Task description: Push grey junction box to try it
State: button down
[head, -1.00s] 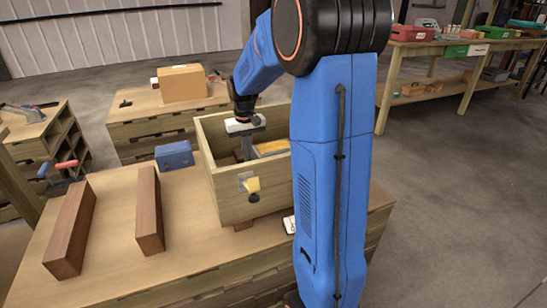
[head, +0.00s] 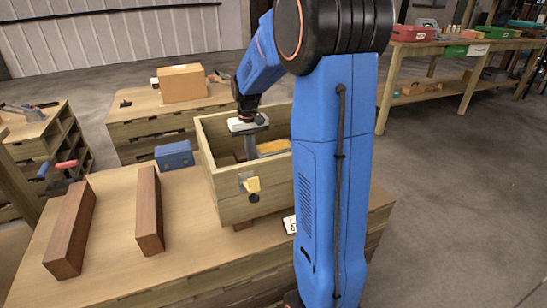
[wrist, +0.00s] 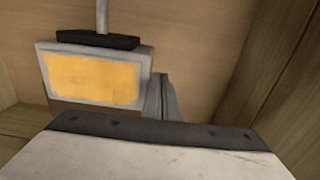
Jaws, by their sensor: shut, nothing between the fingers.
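A grey box with an orange-yellow face, which looks like the grey junction box (wrist: 95,78), is in the left part of the wrist view, inside a wooden crate. In the head view its orange face (head: 273,147) shows in the open crate (head: 252,208), partly hidden by the crate wall and my arm. My gripper (head: 250,152) is shut and empty, reaching down into the crate just left of the grey box. In the wrist view the gripper fingers (wrist: 166,98) are close beside the box's right edge. Whether they touch it I cannot tell.
The crate walls stand close around my gripper. A blue box (head: 174,155) and two brown wooden bars (head: 70,230) (head: 149,210) lie on the bench left of the crate. Bare bench top lies between the bars.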

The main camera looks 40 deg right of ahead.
jog(key=shift+s+d, duration=0.15)
jog(key=shift+d, duration=0.4)
dwell(1.9)
jog(key=shift+a, duration=0.3)
jog(key=shift+w+a, duration=0.2)
jog(key=shift+a, duration=0.3)
jog(key=shift+w+a, duration=0.15)
jog(key=shift+a, duration=0.3)
notch_tip(320, 180, up, 10)
dwell(0.6)
jog(key=shift+a, duration=0.1)
dwell(0.3)
